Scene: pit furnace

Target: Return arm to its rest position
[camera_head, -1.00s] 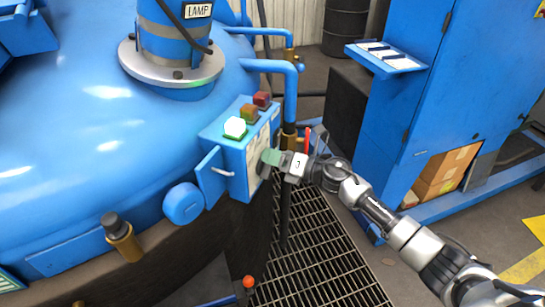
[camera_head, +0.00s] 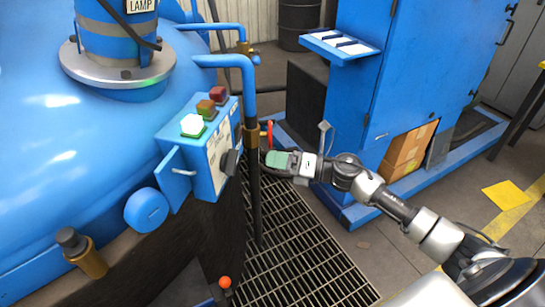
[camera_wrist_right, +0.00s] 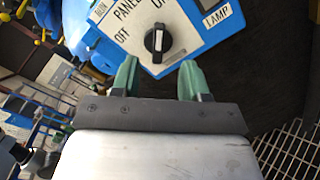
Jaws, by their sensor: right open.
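My right gripper (camera_head: 272,160) is beside the blue control box (camera_head: 190,158), a little to its right and clear of its front panel. In the right wrist view its two green fingertips (camera_wrist_right: 157,80) are apart with nothing between them. Beyond them is a black rotary knob (camera_wrist_right: 158,41) with a white pointer, on a panel labelled "PANEL", "OFF" and "LAMP". My right arm reaches in from the lower right of the head view. My left gripper is not in view.
A large blue furnace vessel (camera_head: 60,150) fills the left. A blue pipe (camera_head: 250,95) with a brass fitting stands close to the gripper. A blue cabinet (camera_head: 410,70) with a small shelf (camera_head: 340,46) is at the right. Below is floor grating (camera_head: 300,255).

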